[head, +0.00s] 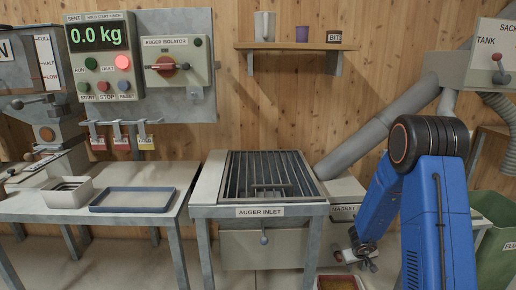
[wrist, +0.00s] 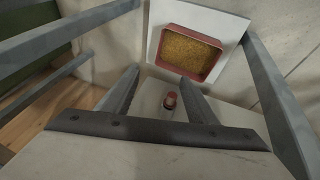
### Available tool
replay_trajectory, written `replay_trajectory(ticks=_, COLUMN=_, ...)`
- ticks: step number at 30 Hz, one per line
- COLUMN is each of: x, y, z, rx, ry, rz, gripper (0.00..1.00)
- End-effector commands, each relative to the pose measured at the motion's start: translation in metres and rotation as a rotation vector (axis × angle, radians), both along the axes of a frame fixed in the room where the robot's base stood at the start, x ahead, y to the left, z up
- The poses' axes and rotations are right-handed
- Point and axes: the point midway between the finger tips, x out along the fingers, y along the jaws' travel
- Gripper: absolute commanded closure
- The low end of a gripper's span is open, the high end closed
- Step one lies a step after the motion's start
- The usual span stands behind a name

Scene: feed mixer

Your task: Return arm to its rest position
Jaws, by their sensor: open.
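My blue arm reaches down at the right of the head view. My gripper (head: 358,262) hangs low there, to the right of the auger inlet table and below the magnet label. In the wrist view my gripper (wrist: 160,78) is open, with its two grey fingers apart. A small red-topped piece (wrist: 170,100) shows between the fingers; I cannot tell how far beyond them it is. A red-rimmed tray of yellow-brown grain (wrist: 190,50) lies ahead of the fingertips. It also shows at the bottom of the head view as a red tray (head: 340,283), partly cut off.
The auger inlet table (head: 258,212) stands left of my gripper. A grey pipe (head: 375,130) slopes behind my arm. A green bin (head: 496,235) stands at the right. A blue-rimmed tray (head: 132,200) rests on the left bench. Grey bars (wrist: 280,100) flank my gripper in the wrist view.

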Motion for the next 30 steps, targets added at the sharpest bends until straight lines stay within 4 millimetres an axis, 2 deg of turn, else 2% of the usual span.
replay_trajectory(ticks=11, x=0.007, y=0.032, z=0.062, rx=0.085, ry=-0.1, rz=0.037, gripper=0.48)
replay_trajectory(ticks=17, x=0.002, y=0.066, z=0.122, rx=0.17, ry=-0.175, rz=0.076, gripper=0.48)
replay_trajectory(ticks=23, x=-0.019, y=0.101, z=0.181, rx=0.261, ry=-0.222, rz=0.119, gripper=0.48)
replay_trajectory(ticks=30, x=-0.06, y=0.138, z=0.241, rx=0.35, ry=-0.24, rz=0.165, gripper=0.48)
